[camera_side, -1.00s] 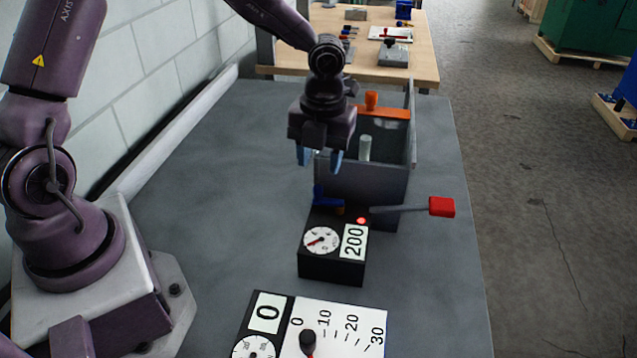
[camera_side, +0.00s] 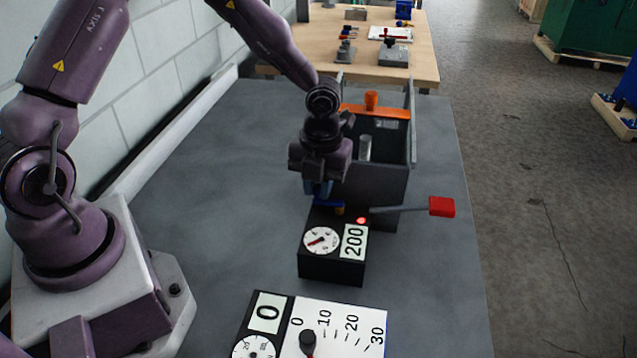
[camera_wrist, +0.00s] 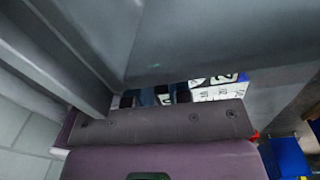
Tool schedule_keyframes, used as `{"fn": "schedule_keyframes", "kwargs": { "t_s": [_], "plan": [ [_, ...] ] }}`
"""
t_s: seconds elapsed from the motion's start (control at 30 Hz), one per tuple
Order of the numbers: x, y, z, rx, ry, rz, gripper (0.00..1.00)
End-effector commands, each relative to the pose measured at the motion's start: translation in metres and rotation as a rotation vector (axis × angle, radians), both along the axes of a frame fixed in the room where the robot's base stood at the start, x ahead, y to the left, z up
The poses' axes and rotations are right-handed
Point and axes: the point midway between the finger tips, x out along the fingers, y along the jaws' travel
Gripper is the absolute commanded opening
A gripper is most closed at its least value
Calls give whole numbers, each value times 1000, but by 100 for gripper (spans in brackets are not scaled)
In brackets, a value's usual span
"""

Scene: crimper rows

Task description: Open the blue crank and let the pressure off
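The blue crank (camera_side: 318,197) sits at the back left of a black gauge box (camera_side: 330,268), mostly hidden behind my gripper. The box has a round dial and a display reading 200, with a red light lit beside it. In the wrist view the fingertips (camera_wrist: 150,97) are mostly hidden behind the gripper's own body and grey walls.
A lever with a red handle (camera_side: 441,207) sticks out to the right of the box. A grey open-topped chamber (camera_side: 375,190) with an orange bar (camera_side: 383,112) stands just behind. A second unit with a 0–30 scale (camera_side: 345,325) and a display reading 0 is in front. The table's left is clear.

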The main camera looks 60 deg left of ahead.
Motion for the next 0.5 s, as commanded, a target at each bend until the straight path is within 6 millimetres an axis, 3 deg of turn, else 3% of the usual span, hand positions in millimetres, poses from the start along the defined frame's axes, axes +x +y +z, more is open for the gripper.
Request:
{"fn": "schedule_keyframes", "kwargs": {
  "t_s": [0.27, 0.5],
  "plan": [
    [-1, -1, 1, 2, 0, 28, 0],
    [-4, -5, 1, 3, -1, 152, 0]
  ]
}}
